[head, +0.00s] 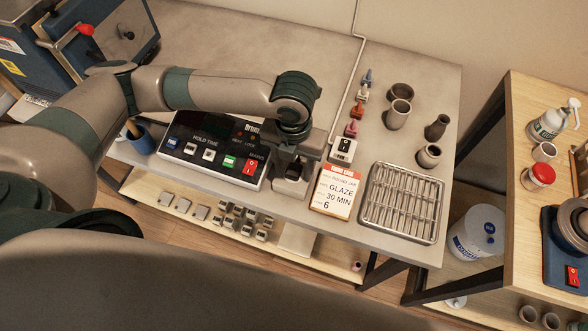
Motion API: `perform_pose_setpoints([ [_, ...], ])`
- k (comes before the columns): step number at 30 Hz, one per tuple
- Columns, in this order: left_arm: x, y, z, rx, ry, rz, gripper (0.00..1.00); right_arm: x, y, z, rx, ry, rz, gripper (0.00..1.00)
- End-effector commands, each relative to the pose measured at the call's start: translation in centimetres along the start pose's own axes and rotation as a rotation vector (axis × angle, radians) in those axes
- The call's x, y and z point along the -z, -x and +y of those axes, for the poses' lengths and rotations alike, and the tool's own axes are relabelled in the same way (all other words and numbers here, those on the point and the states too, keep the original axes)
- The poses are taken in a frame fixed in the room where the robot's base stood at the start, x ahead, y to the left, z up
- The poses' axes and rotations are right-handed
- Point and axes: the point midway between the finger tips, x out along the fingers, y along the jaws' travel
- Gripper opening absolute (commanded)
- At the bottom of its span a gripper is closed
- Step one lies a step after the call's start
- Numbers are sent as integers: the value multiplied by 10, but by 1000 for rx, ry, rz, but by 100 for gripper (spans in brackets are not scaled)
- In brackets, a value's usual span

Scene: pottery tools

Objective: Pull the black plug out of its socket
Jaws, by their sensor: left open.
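My left gripper (292,174) hangs over the front part of the table, between the control box and the sign card. Its jaws are open, but the wrist above hides most of the space between and under the fingers. My right gripper is not in view.
A control box (212,151) stands left of the gripper. A sign card (334,191) and a metal rack (404,203) lie to its right. Several small coloured pieces (356,112) line up behind the switch box. Brown pots (397,115) stand beyond.

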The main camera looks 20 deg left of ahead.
Motion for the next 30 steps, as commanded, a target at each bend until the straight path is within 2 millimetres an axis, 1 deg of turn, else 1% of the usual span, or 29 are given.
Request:
perform_pose_setpoints([
  [11,0,0,0,0,0,1,50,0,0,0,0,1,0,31],
  [21,0,1,0,-1,1,1,50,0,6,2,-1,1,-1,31],
  [30,0,0,0,-1,1,1,50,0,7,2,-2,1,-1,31],
])
